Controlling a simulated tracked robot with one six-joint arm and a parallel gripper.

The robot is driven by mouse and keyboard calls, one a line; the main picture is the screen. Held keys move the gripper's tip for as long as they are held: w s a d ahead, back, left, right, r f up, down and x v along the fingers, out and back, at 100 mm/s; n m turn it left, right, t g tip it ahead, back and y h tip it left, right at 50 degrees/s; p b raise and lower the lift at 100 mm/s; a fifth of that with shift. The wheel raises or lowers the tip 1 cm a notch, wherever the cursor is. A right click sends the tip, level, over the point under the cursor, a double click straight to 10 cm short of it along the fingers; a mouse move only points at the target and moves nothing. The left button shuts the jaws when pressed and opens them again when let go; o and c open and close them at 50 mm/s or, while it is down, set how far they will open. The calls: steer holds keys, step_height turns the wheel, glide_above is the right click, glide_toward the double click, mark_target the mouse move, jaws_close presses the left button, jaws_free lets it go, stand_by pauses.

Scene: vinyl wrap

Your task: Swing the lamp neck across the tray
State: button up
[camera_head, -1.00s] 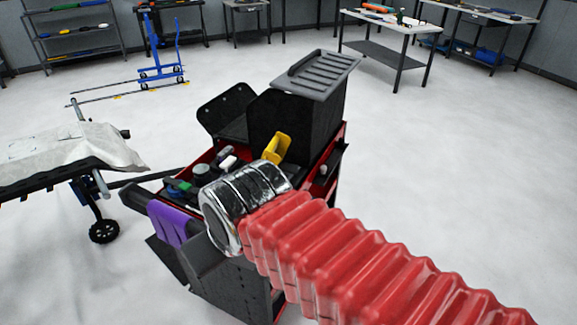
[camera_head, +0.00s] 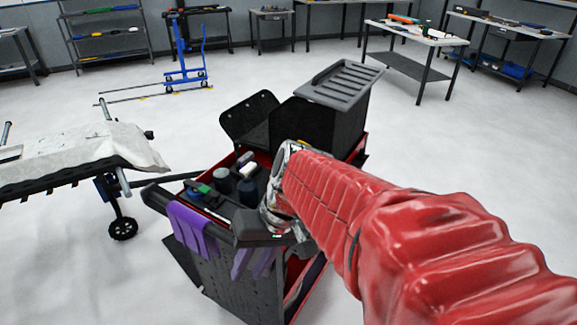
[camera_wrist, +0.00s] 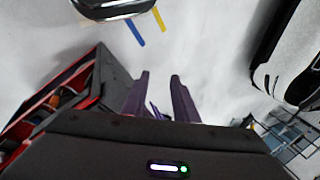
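The tray (camera_head: 211,212) is the open top of a black and red tool cart, holding dark cups, a green item and a purple-and-white item. I cannot make out a lamp or its neck in either view; my red-sleeved arm hides the tray's right part.
A grey ribbed lid (camera_head: 341,81) tops the black bin behind the tray. A covered trolley (camera_head: 75,150) stands at left. Benches line the back; the floor (camera_head: 480,160) at right is clear.

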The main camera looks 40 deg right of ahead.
steer(key=w+d+m+t+y, duration=0.3)
steer(key=d, duration=0.4)
steer(key=w+d+m+t+y, duration=0.3)
steer(key=d+t, duration=0.1)
steer(key=d, duration=0.3)
steer(key=s+d+f+m+t+h, duration=0.1)
steer(key=s+d+m+t+h, duration=0.1)
steer(key=d, duration=0.7)
steer(key=s+d+m+t+h, duration=0.2)
steer(key=d+t, duration=0.4)
steer(key=d, duration=0.3)
steer(key=shift+s+d+f+m+h, duration=0.2)
steer(key=shift+d+f+m+h, duration=0.2)
steer(key=shift+m+h, duration=0.4)
steer(key=x, duration=1.4)
steer(key=shift+s+a+r, duration=0.1)
steer(key=shift+a+r, duration=0.05)
steer(key=shift+c, duration=0.7)
